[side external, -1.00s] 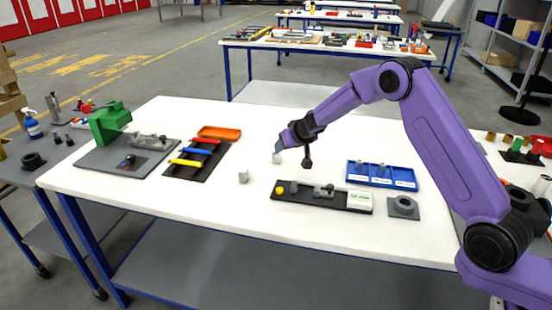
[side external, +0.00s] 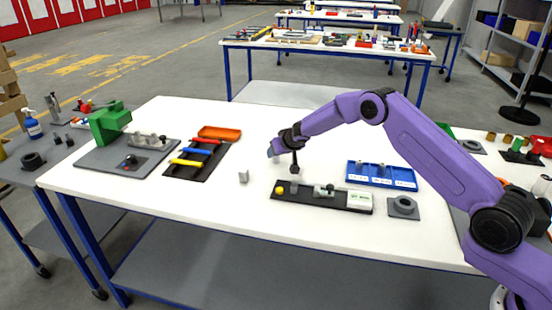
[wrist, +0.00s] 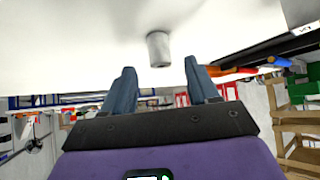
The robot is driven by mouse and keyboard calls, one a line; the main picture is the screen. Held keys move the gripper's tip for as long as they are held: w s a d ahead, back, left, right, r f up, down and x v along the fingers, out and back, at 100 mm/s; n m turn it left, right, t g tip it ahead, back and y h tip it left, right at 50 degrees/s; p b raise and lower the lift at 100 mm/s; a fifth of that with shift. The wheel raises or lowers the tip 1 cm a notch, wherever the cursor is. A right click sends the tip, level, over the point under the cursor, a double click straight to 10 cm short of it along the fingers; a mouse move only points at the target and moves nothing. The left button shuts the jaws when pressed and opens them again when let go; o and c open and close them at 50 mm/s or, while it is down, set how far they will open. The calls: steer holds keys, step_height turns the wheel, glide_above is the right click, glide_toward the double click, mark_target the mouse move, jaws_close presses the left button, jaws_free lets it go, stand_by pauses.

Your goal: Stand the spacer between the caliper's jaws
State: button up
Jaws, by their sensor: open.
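A small grey cylinder, which looks like the spacer (wrist: 158,50), stands on the white table ahead of my fingertips in the wrist view, in line with the gap between them. A small grey piece (side external: 243,177) stands left of my gripper in the side view; I cannot tell whether it is the same cylinder. My gripper (side external: 272,152) is low over the table, tilted to the left. Its two blue-grey fingers (wrist: 160,78) are apart with nothing between them. The caliper (side external: 322,191), on a dark base with a yellow knob and white display, lies right and in front of my gripper.
A blue tray (side external: 382,168) and a grey block with a ring (side external: 403,206) are at the right. A black rack with coloured bars (side external: 185,171), an orange tray (side external: 220,133) and a green fixture (side external: 110,123) are at the left. The table's middle is mostly clear.

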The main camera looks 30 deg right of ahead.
mark_target(276, 158)
steer(key=shift+x, duration=1.35)
jaws_close()
